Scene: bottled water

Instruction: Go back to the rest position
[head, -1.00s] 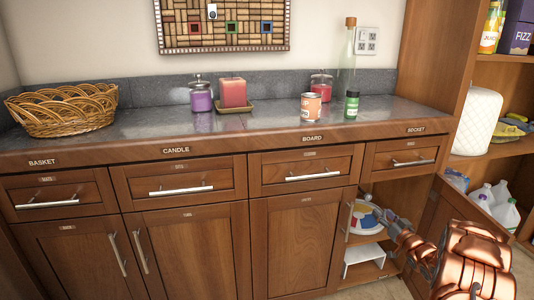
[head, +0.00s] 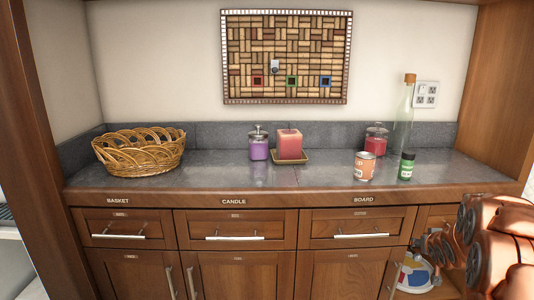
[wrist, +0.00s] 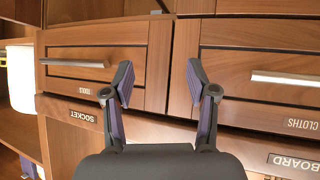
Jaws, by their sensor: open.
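My gripper shows in the wrist view (wrist: 158,88) with its two fingers spread apart and nothing between them. It faces the wooden drawer fronts below the counter, near the SOCKET label (wrist: 83,117). In the head view my copper-coloured arm is at the lower right, in front of the right end of the cabinet. The gripper's fingers cannot be made out there.
The counter (head: 220,178) holds a wicker basket (head: 138,152), a purple jar (head: 258,146), a pink candle (head: 289,145), a can (head: 364,167), a green-labelled jar (head: 406,167), a red jar (head: 376,138) and a tall bottle (head: 403,118). A cork board (head: 287,57) hangs above. Drawers (head: 235,229) are closed.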

